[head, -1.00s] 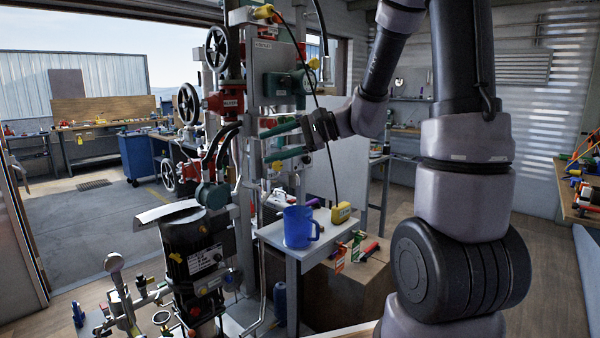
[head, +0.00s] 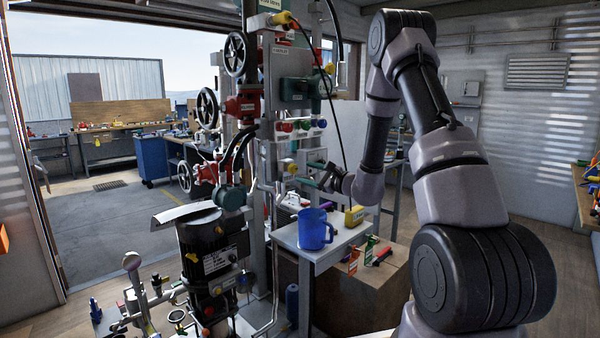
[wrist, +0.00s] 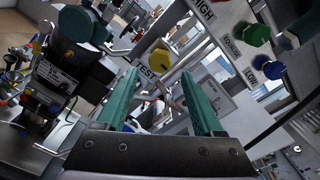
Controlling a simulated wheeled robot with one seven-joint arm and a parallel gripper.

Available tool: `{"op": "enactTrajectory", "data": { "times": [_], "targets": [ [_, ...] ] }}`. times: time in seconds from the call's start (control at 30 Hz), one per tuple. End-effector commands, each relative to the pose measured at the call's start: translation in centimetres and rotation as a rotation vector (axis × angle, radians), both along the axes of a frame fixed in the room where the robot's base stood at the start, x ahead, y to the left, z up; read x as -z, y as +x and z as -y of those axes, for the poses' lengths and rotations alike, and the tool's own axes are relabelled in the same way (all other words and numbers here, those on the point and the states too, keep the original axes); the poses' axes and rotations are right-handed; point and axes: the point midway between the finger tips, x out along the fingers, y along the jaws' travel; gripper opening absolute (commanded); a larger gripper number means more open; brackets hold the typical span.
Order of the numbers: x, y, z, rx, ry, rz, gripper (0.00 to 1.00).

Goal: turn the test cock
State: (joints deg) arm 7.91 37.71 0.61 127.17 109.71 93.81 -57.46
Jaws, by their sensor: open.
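The test cock shows in the wrist view as a yellow knob (wrist: 158,60) beside a white label reading TEST. It sits ahead of my fingertips, between the two green fingers as seen from the wrist. In the head view the yellow knob (head: 292,168) is small, on the front of the panel stand. My gripper (wrist: 158,76) is open, and nothing is clasped between its fingers. In the head view my gripper (head: 307,174) is close in front of the panel, just right of the knob. I cannot tell whether a fingertip touches it.
A green knob (wrist: 248,35) and a blue knob (wrist: 267,68) sit right of the fingers. A black cable (head: 338,130) hangs near the arm.

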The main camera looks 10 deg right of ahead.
Motion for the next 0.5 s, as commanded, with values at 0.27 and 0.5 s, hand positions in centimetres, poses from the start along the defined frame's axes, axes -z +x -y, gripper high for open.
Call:
{"op": "enactTrajectory", "data": {
  "times": [0.27, 0.5],
  "targets": [
    [0.0, 2.8, -2.0, -0.003, 0.0, 0.0, 0.69],
    [0.0, 3.6, -2.5, -0.001, 0.0, -0.001, 0.69]
  ]
}}
